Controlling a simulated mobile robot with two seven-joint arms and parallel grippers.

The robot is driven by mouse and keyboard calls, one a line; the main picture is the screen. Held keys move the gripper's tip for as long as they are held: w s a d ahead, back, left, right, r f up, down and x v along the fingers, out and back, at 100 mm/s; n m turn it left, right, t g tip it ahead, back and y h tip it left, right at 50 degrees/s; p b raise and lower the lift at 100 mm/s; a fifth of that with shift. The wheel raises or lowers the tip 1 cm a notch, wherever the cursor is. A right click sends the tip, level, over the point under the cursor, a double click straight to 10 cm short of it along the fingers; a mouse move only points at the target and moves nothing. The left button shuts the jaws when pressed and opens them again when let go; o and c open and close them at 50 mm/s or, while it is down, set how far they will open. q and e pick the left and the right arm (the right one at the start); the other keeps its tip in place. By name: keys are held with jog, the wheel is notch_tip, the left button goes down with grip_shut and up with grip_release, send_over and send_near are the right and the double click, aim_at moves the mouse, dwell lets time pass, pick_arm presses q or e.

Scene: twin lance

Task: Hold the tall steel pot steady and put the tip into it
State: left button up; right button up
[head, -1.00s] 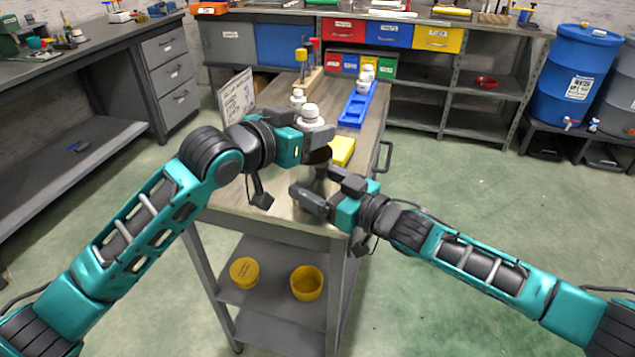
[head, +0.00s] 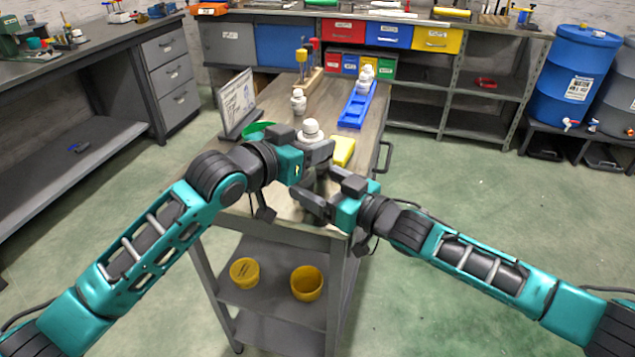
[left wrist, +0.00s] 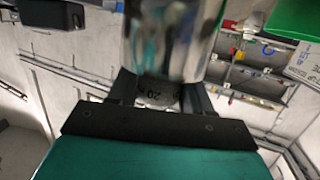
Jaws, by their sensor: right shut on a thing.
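The tall steel pot (head: 320,183) stands near the front of the trolley top, mostly hidden by my grippers. Its shiny side fills the upper middle of the left wrist view (left wrist: 172,42). My right gripper (head: 328,194) is shut on the pot. My left gripper (head: 310,146) is above the pot and shut on a white, round-topped piece (head: 311,128), seemingly the tip. Whether this piece's lower end is inside the pot is hidden.
A yellow block (head: 343,151) lies just behind the grippers. A blue tray (head: 354,108) with a white piece, another white piece (head: 298,103), and a standing sign (head: 237,103) are farther back. Yellow cups (head: 307,283) sit on the lower shelf.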

pick_arm(q)
jog(key=o, duration=0.4)
jog(key=shift+s+f+g, duration=0.15)
jog(key=shift+f+g, duration=0.15)
jog(key=shift+f, duration=0.9)
pick_arm(e)
jog(key=shift+s+a+r, duration=0.15)
jog(key=shift+r, duration=0.05)
jog(key=shift+w+f, duration=0.15)
jog(key=shift+w, duration=0.05)
pick_arm(q)
jog(key=r+v, duration=0.2)
jog(key=v, duration=1)
pick_arm(e)
jog(key=o, duration=1)
jog(key=shift+f, duration=0.1)
